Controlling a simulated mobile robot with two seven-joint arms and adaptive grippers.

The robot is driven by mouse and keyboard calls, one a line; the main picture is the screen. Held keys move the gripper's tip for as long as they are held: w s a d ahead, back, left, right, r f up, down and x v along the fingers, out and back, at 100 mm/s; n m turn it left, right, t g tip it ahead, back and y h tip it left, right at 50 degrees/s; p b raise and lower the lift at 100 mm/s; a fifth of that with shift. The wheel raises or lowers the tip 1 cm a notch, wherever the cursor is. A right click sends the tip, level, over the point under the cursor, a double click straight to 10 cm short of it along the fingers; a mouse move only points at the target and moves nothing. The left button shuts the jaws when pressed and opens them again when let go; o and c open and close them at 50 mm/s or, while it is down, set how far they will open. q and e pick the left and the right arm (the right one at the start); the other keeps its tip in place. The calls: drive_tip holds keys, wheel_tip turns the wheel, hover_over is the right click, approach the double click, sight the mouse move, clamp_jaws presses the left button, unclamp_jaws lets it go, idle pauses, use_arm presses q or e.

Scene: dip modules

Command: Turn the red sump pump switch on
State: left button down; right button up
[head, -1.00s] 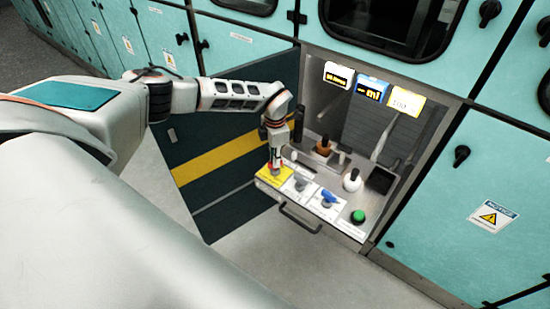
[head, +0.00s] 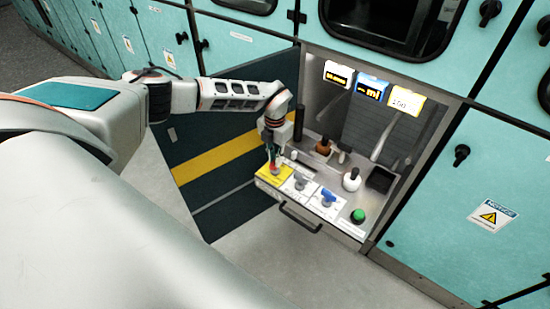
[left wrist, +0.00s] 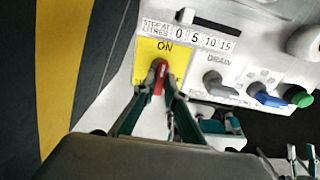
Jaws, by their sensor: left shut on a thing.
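The red switch (left wrist: 160,76) sits on a yellow plate (left wrist: 178,52) marked ON in the left wrist view. Its handle runs almost upright in that picture, upper end toward the ON label. My left gripper (left wrist: 160,88) is shut on the red switch, one finger on each side. In the head view the left gripper (head: 273,164) reaches down to the yellow plate (head: 263,172) at the panel's left end. The fingers hide part of the switch's lower end. My right gripper is not in view.
A grey switch (head: 299,184), a blue switch (head: 328,195) and a green button (head: 358,215) sit right of the yellow plate. Behind them stand a brown knob (head: 323,147) and a white knob (head: 351,178). A dark handle (head: 300,217) hangs below the panel's front edge.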

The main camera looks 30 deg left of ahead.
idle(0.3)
use_arm(q)
drive_tip(key=c, duration=2.1)
unclamp_jaws()
drive_tip(key=shift+r, duration=0.15)
wheel_tip(320, 180, up, 12)
drive_tip(key=shift+f, duration=0.1)
